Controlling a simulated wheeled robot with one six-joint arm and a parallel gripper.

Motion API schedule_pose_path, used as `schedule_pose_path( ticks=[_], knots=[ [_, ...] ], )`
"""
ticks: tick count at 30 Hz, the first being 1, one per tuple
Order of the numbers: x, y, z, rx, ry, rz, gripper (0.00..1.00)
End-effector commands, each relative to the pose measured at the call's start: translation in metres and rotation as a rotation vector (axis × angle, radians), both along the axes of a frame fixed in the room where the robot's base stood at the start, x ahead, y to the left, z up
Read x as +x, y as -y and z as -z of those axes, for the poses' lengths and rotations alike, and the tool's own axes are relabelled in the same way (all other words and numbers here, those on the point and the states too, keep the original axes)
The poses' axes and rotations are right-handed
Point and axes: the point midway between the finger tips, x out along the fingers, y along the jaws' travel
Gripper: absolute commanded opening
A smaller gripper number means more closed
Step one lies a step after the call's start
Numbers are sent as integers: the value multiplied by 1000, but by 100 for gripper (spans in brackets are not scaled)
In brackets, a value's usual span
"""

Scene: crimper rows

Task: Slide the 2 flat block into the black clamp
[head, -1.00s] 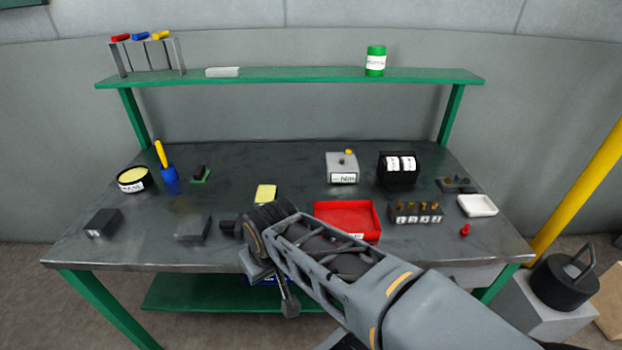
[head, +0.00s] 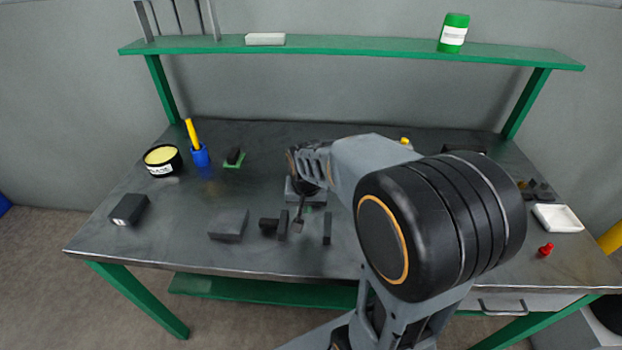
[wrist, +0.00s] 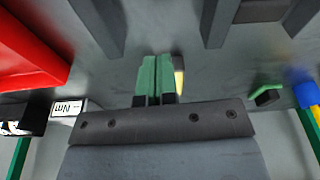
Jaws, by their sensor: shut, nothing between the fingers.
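The black clamp (head: 284,225) lies near the table's front edge, with two upright dark jaws, a gap between them and a screw on its left. Its jaws also show at the top of the wrist view (wrist: 217,20). My gripper (wrist: 156,80) is shut and empty, its two green fingertips together. In the head view my gripper (head: 307,209) is just behind the clamp's gap, partly hidden by my arm. A dark flat block (head: 229,224) lies left of the clamp. A black block with a white label (head: 128,208) lies farther left. I cannot read a 2 on either.
A yellow tin (head: 162,160), a blue cup (head: 200,155) and a small green-and-black item (head: 234,157) stand back left. The red tray (wrist: 25,50) and the Nm box (wrist: 68,110) show in the wrist view. A white dish (head: 557,217) is at right.

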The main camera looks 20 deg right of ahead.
Motion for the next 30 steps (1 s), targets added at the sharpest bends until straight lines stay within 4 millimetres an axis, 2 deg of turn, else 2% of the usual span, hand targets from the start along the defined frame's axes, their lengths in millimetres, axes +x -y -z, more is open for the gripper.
schedule_pose_path(
  ticks=[1,6,24,28,30],
  knots=[
    [7,3,10,1,-10,25,0],
    [24,13,20,2,-21,75,0],
    [111,65,20,2,-22,82,0],
    [123,71,21,2,-21,81,0],
    [121,70,27,2,-22,80,0]
  ],
)
